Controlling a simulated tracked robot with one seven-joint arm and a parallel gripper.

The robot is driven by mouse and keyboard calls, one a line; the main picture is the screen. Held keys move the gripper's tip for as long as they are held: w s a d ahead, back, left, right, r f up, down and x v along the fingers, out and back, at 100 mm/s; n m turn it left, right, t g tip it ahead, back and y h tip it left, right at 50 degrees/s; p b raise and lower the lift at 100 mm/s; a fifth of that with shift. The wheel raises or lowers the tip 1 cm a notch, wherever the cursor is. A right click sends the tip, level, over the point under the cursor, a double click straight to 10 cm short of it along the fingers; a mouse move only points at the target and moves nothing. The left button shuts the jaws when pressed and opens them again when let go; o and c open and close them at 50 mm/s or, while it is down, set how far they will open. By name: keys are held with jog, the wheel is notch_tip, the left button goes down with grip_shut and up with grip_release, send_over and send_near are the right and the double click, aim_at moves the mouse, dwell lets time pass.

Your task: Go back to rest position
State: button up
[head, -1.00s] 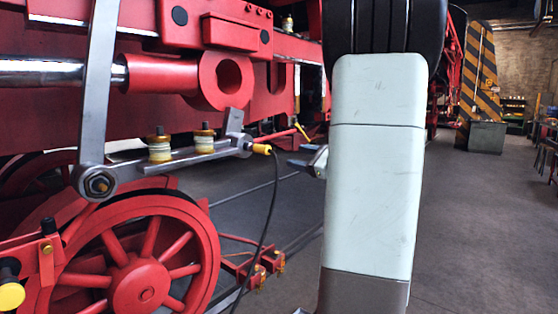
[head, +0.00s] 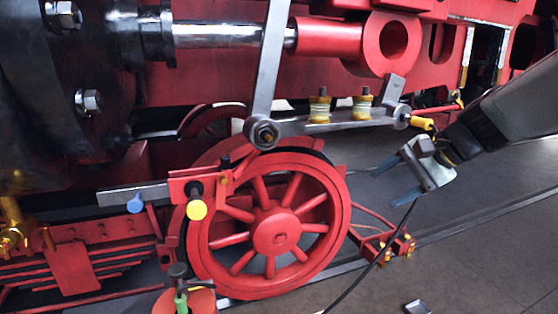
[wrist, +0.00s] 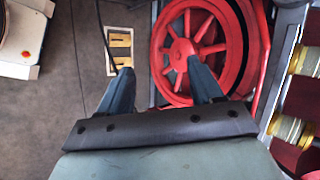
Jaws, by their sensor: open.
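My gripper (head: 388,186) is at the right of the head view, in the air in front of the red locomotive, with its blue-grey fingers pointing left. It is open, and the wrist view shows its two fingers (wrist: 158,72) well apart with nothing between them touching. The red spoked wheel (head: 275,228) is left of the gripper in the head view; it also shows beyond the fingers in the wrist view (wrist: 196,40). A yellow-tipped plug (head: 425,123) at the end of the steel rod is just above the gripper. My arm comes in from the right edge.
A steel linkage bar (head: 330,126) carries two yellow-and-white fittings above the wheel. A black cable (head: 372,265) hangs behind and below my gripper. The floor at lower right is mostly clear, with a small dark object (head: 417,307).

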jog(key=s+f+n+h, duration=0.1)
jog(key=s+n+h, duration=0.5)
jog(key=s+n, duration=0.4)
jog(key=shift+d+f+h, duration=0.15)
jog(key=shift+d+h, duration=0.05)
jog(key=shift+h, duration=0.1)
